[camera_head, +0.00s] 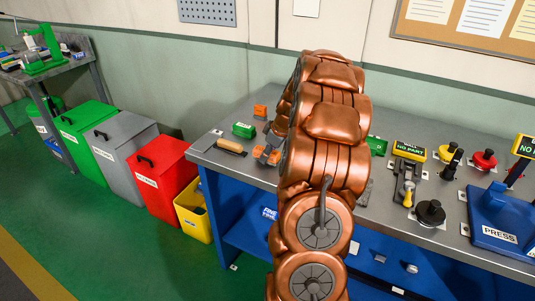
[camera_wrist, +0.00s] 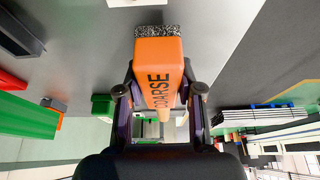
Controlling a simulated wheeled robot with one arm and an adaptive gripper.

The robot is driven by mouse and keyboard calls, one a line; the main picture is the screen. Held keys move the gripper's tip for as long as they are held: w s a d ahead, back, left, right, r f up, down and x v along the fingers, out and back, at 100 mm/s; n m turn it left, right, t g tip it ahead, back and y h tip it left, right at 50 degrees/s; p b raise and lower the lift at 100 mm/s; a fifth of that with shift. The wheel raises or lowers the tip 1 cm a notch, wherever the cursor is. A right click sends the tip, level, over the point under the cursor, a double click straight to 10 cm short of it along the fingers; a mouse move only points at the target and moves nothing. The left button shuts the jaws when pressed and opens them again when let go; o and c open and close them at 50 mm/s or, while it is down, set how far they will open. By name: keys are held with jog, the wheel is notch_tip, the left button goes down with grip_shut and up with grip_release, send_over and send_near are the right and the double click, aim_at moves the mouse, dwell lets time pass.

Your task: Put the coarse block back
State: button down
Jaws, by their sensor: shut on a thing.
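The coarse block (camera_wrist: 158,62) is orange, with black lettering reading COARSE and a speckled dark grit face at its far end. My gripper (camera_wrist: 160,90) is shut on it in the wrist view, with one finger on each side. In the head view my copper arm covers much of the bench, and the gripper is mostly hidden behind it. An orange piece (camera_head: 267,155) shows just left of the arm; I cannot tell for sure whether it is the held block. Another orange piece (camera_head: 260,111) lies farther back.
On the grey bench (camera_head: 215,165) are a green block (camera_head: 243,130) and a wooden-handled brush (camera_head: 231,147) at left. A blue press (camera_head: 495,220), black and yellow fixtures (camera_head: 409,152) and a red knob (camera_head: 484,159) stand at right. Bins (camera_head: 160,180) line the left floor.

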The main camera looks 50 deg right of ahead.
jog(key=shift+f, duration=0.45)
jog(key=shift+f, duration=0.2)
jog(key=c, duration=0.7)
grip_release()
jog(key=shift+c, duration=0.2)
jog(key=shift+r, duration=0.2)
